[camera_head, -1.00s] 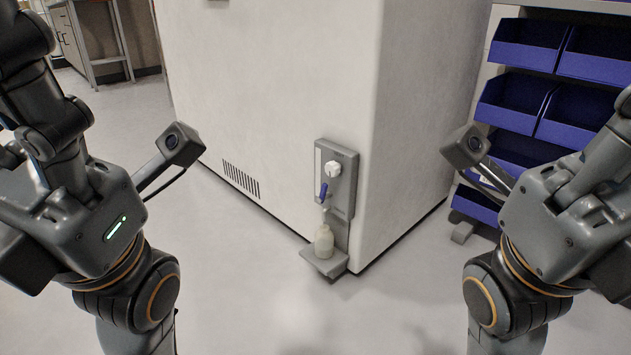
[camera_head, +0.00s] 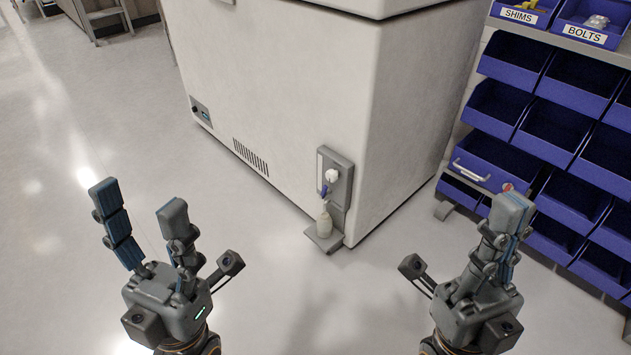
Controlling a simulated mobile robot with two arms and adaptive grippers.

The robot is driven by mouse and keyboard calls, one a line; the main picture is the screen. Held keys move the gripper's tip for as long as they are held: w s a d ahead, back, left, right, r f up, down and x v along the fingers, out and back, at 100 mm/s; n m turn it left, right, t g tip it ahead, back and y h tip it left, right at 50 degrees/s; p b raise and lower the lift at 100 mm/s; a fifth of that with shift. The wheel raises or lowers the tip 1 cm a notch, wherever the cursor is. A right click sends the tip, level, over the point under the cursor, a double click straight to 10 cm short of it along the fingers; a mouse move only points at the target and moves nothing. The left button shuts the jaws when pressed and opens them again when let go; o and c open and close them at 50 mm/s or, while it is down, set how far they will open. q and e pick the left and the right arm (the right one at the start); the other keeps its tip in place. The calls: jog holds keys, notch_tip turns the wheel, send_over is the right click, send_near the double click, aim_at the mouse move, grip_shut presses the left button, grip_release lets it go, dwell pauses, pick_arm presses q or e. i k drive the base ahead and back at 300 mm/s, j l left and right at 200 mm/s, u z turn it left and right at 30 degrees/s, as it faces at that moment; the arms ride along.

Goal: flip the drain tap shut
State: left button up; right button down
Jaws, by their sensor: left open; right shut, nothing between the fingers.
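The drain tap (camera_head: 324,188) is a small blue lever under a white round knob (camera_head: 332,175), on a grey panel (camera_head: 346,181) low on the white cabinet near its corner. The lever hangs slanting down; its exact setting is too small to tell.
The white cabinet (camera_head: 280,85) fills the middle, with a dark vent (camera_head: 251,157) on its front. A rack of blue bins (camera_head: 497,108) stands at the right, close behind my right gripper. The floor (camera_head: 310,310) between my grippers is clear.

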aim_at(325, 192)
jog(key=i+j+z, duration=0.1)
jog(key=j, duration=0.35)
jog(key=i+j, duration=0.2)
jog(key=j, duration=0.25)
jog(key=i+j+z, duration=0.15)
jog(key=j, duration=0.3)
jog(key=i+j, duration=0.15)
jog(key=j, duration=0.35)
jog(key=i+j+z, duration=0.15)
jog(key=j, duration=0.8)
jog(key=i+z, duration=0.05)
